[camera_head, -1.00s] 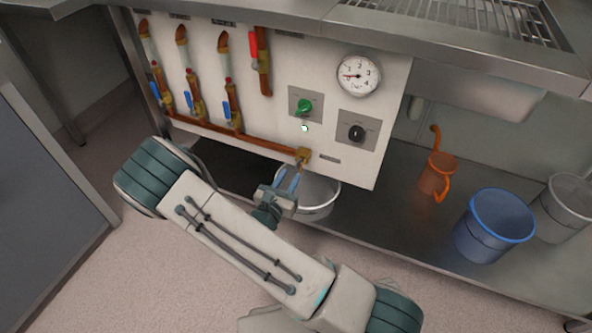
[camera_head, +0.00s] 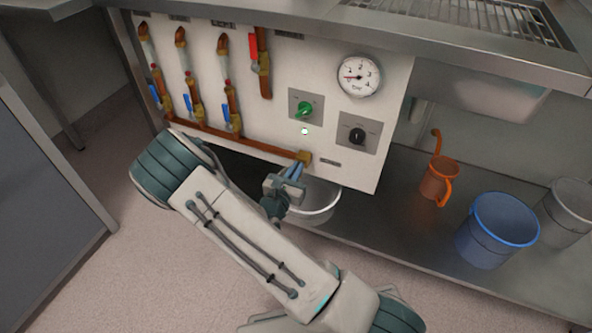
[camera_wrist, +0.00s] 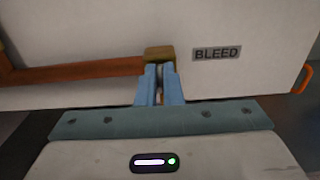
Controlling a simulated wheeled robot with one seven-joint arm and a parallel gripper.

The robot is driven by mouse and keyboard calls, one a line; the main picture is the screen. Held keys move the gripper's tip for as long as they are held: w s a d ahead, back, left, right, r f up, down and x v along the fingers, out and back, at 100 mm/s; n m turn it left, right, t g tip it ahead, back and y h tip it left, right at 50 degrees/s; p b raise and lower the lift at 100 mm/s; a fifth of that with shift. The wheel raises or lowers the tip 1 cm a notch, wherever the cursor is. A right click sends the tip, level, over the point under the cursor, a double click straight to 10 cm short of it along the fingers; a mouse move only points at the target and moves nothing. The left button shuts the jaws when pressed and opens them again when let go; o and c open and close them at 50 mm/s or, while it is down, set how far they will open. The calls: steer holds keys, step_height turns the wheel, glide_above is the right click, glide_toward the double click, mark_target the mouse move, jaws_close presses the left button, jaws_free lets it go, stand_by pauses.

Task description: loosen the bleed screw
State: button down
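The bleed fitting is a brass block (camera_head: 304,157) at the right end of the horizontal copper pipe; the wrist view also shows this block (camera_wrist: 159,53), left of a "BLEED" label (camera_wrist: 217,53). My gripper (camera_head: 295,168) is directly below the block, its blue fingers pointing up at it. In the wrist view the gripper (camera_wrist: 160,78) has its two fingers close together, with a small greyish part, the bleed screw (camera_wrist: 160,70), between them. The fingers appear closed on it and hide most of it. A metal bowl (camera_head: 318,200) stands below, partly behind my gripper.
The white panel carries a pressure gauge (camera_head: 358,76), a green knob (camera_head: 304,109), a black knob (camera_head: 357,134), blue-handled valves and a red-handled valve (camera_head: 256,48). An orange can (camera_head: 437,180), blue bucket (camera_head: 494,232) and grey bucket (camera_head: 567,212) stand on the shelf at right.

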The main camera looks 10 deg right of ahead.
steer(key=shift+r+n+p, duration=0.1)
steer(key=shift+n+p, duration=0.2)
steer(key=shift+p, duration=0.25)
steer(key=shift+w+a+f+n+p, duration=0.1)
steer(key=shift+f+n+p, duration=0.05)
steer(key=shift+n+p, duration=2.25)
steer(key=shift+a+f+n+p, duration=0.1)
steer(key=shift+n+p, duration=1.95)
steer(key=shift+n, duration=0.7)
steer(key=shift+w+a+f+n+p, duration=0.1)
steer(key=shift+f+n+p, duration=0.05)
steer(key=shift+n+p, duration=2.25)
steer(key=shift+n, duration=0.35)
steer(key=c, duration=1.6)
jaws_free()
steer(key=shift+s, duration=0.1)
